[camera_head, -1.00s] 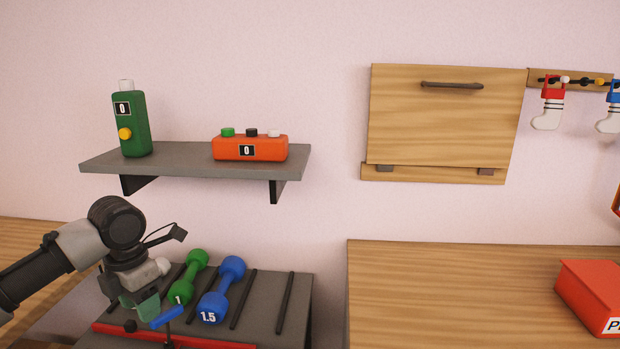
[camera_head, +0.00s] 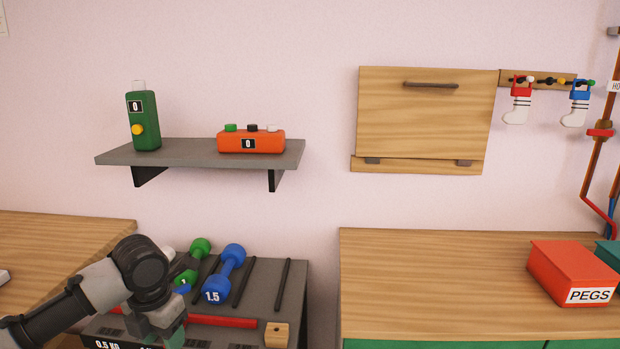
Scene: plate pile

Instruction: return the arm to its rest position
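My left arm comes in from the lower left, and its dark round wrist covers part of the dumbbell rack (camera_head: 262,301). My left gripper (camera_head: 172,334) points down at the bottom of the head view, in front of the rack. Its greenish finger part is small and partly cut off, so I cannot tell if it is open or shut. A green dumbbell (camera_head: 199,249) and a blue 1.5 dumbbell (camera_head: 231,262) lie on the rack behind the wrist. The green one is partly hidden by my wrist. My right gripper is not in view.
A grey shelf (camera_head: 200,156) above holds a green box (camera_head: 145,118) and an orange button box (camera_head: 250,141). A wooden table (camera_head: 430,275) on the right carries a red PEGS box (camera_head: 571,272). Its left part is clear. A wooden block (camera_head: 277,334) sits at the rack's front.

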